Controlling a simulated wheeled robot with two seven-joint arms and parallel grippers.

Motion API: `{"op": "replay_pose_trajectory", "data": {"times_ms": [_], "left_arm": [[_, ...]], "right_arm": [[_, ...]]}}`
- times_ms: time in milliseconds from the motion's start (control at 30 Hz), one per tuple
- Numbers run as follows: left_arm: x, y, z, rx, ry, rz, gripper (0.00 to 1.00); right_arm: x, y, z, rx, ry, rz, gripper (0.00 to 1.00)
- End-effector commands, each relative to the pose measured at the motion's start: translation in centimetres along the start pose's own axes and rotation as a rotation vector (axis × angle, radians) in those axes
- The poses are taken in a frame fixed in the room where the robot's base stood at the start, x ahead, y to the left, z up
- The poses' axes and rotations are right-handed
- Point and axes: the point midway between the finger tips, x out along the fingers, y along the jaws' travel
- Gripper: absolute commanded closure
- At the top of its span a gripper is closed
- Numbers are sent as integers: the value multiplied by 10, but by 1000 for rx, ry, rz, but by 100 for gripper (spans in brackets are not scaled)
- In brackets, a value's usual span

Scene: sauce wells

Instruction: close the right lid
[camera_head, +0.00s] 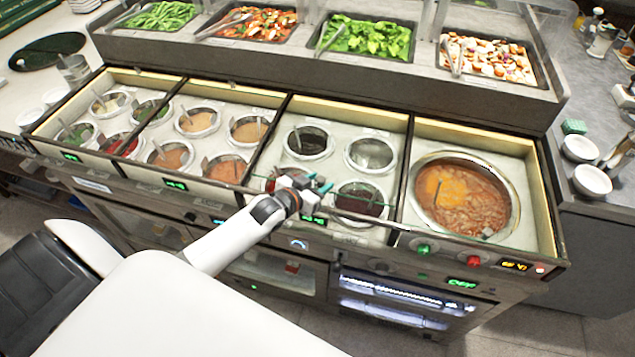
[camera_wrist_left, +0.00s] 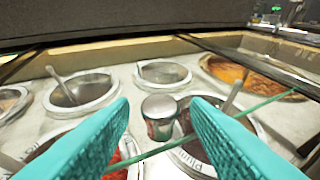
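A silver knob (camera_wrist_left: 160,113) stands ahead of my left gripper, centred between its two teal fingers in the left wrist view. A thin green edge (camera_wrist_left: 235,116), looking like the edge of a clear glass lid, runs by the knob across the wells; how far the pane reaches is hard to see. My left gripper (camera_head: 318,186) is over the front of the third well section in the head view. In the left wrist view its fingers (camera_wrist_left: 165,145) are spread apart, with nothing gripped. My right gripper is not in view.
The third section holds several round wells, including a dark one (camera_head: 310,141) and an empty-looking one (camera_head: 371,153). A large chili pot (camera_head: 462,195) sits to the right. A raised shelf with salad trays (camera_head: 365,38) runs behind. Bowls (camera_head: 592,180) stand at far right.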

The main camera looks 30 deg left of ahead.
Motion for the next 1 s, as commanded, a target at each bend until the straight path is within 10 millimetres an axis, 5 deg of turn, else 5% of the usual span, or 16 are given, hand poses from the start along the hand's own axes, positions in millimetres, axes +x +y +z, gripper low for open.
{"op": "replay_pose_trajectory", "data": {"times_ms": [333,700,1000], "left_arm": [[-12,0,-2,0,1,0,57],[-87,0,-3,1,3,0,57],[-118,0,-1,0,1,0,57]], "right_arm": [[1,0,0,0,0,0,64],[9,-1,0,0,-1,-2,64],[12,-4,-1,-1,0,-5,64]]}}
